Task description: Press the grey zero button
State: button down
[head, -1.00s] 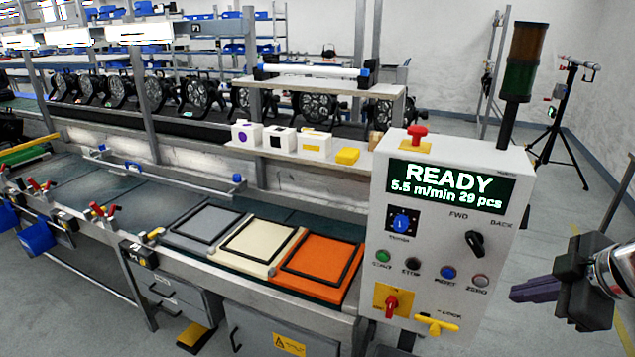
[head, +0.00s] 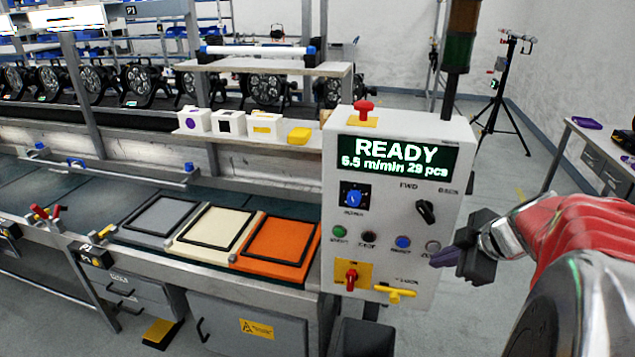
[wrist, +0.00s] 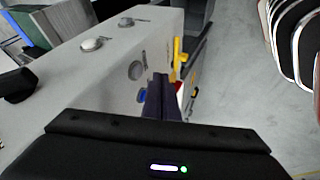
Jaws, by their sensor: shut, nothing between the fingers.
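The grey zero button (head: 433,246) is at the right end of the button row on the white control box (head: 345,225). My gripper (head: 434,262) is shut and empty, its dark purple fingertips just below the zero button in the head view. Whether they touch the panel cannot be told. In the wrist view the shut fingers (wrist: 163,97) are in front of the box, with round grey and blue buttons near them; which one is the zero button is unclear there. The display (head: 397,155) reads READY, 5.5 m/min, 29 pcs.
Also on the box are a blue button (head: 403,242), a green button (head: 340,230), a black selector knob (head: 426,211), a red switch (head: 351,280), a yellow lever (head: 395,293) and a red top button (head: 364,107). Orange, cream and grey trays lie left.

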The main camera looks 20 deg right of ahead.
jog(key=shift+w+d, duration=0.4)
jog(key=shift+w, duration=0.2)
jog(key=shift+w+d, duration=0.35)
jog(key=shift+w, duration=0.2)
jog(key=shift+w+d, duration=0.35)
jog(key=shift+w, duration=0.15)
jog(key=shift+w+d+r, duration=0.15)
jog(key=shift+d, duration=0.05)
jog(key=shift+s+a, duration=0.25)
jog(key=shift+a, duration=0.05)
send_near(437, 246)
jog(key=s+a, duration=0.2)
jog(key=s, duration=0.1)
jog(key=s+r, duration=0.1)
jog(key=shift+s+a, duration=0.4)
